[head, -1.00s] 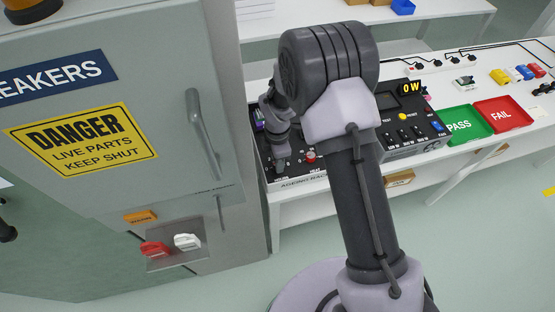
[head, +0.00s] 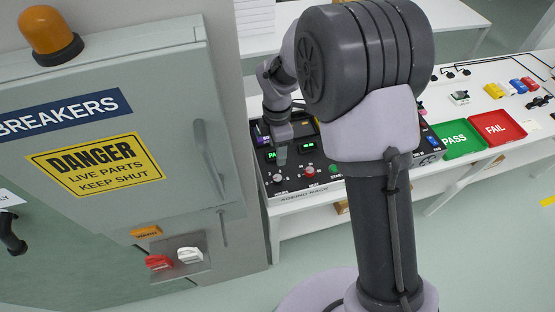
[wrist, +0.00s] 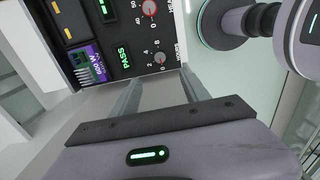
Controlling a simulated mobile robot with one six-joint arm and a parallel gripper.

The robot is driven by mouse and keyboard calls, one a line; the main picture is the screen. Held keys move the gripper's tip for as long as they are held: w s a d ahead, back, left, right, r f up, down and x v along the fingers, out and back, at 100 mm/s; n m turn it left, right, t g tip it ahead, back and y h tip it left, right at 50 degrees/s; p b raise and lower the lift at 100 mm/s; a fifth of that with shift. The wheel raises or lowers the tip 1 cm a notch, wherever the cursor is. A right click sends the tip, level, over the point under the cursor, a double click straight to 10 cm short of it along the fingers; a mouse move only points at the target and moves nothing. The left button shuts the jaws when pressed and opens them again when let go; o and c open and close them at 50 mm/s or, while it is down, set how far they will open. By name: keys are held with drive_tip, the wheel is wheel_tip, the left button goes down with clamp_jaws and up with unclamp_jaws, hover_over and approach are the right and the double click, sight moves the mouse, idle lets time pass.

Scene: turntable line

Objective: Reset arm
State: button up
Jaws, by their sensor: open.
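My arm rises through the middle of the head view and bends over toward the back table. My gripper (head: 281,150) hangs over the ageing rack panel (head: 290,190), seen from behind and small. In the wrist view my gripper (wrist: 160,88) has its two fingers apart with nothing between them. Whether the fingers touch the panel cannot be told.
A grey breaker cabinet (head: 185,110) with a danger sign, door handle and red and white switches stands close on the left. Green PASS (head: 457,140) and red FAIL (head: 496,128) trays lie right of my arm. Open floor lies at front right.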

drive_tip(key=shift+r, duration=1.35)
drive_tip(key=s+d+r+m+t+y+b, duration=0.1)
drive_tip(key=s+d+r+m+t+b, duration=0.1)
drive_tip(key=s+d+r+m+b, duration=0.7)
drive_tip(key=s+d+f+m+t+y+b, duration=0.1)
drive_tip(key=s+f+m+t+b, duration=0.1)
drive_tip(key=s+m, duration=1.2)
drive_tip(key=m+t+b, duration=0.1)
drive_tip(key=m+b, duration=0.1)
drive_tip(key=shift+d+m+t, duration=0.25)
drive_tip(key=shift+m+t, duration=0.15)
drive_tip(key=shift+s, duration=0.1)
